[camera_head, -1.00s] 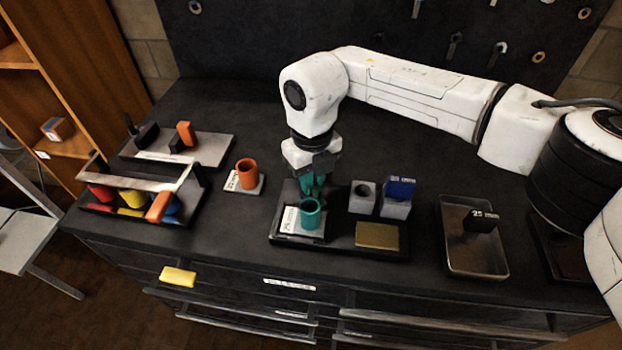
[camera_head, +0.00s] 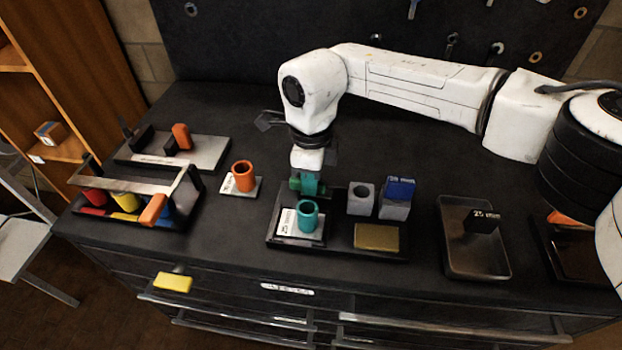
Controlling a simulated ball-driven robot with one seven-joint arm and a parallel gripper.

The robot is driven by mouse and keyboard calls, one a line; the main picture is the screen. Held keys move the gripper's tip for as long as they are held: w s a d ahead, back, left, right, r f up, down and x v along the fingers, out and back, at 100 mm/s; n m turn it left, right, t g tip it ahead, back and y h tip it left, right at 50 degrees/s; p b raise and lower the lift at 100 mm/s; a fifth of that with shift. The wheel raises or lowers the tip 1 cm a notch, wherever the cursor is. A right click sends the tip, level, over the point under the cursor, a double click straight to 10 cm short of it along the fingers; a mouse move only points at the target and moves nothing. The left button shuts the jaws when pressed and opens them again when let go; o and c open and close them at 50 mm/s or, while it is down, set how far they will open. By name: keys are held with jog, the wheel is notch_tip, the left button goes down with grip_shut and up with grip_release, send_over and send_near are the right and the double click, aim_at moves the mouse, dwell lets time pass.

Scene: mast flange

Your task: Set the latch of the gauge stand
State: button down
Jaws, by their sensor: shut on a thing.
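The dark gauge stand (camera_head: 345,251) lies near the front of the bench and carries a teal ring-shaped cup (camera_head: 308,215) on a white labelled plate. My gripper (camera_head: 308,187) points down at the stand's back left edge, just behind the teal cup. It is shut on a teal-green piece, seemingly the latch (camera_head: 309,184). The fingers and the cup hide part of this piece, so its exact setting cannot be told.
Two grey blocks stand on the right of the base, one with a hole (camera_head: 361,198), one holding a blue tag (camera_head: 400,188). A brass plate (camera_head: 377,237) lies in front. A metal tray (camera_head: 474,262) is at right; an orange cup (camera_head: 243,176) is at left.

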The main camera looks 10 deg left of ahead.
jog(key=shift+w+n, duration=0.1)
jog(key=shift+n, duration=0.3)
jog(key=c, duration=1.1)
grip_release()
jog(key=shift+r, duration=0.1)
notch_tip(320, 180, up, 11)
jog(key=shift+f+b, duration=0.2)
jog(key=shift+b, duration=0.4)
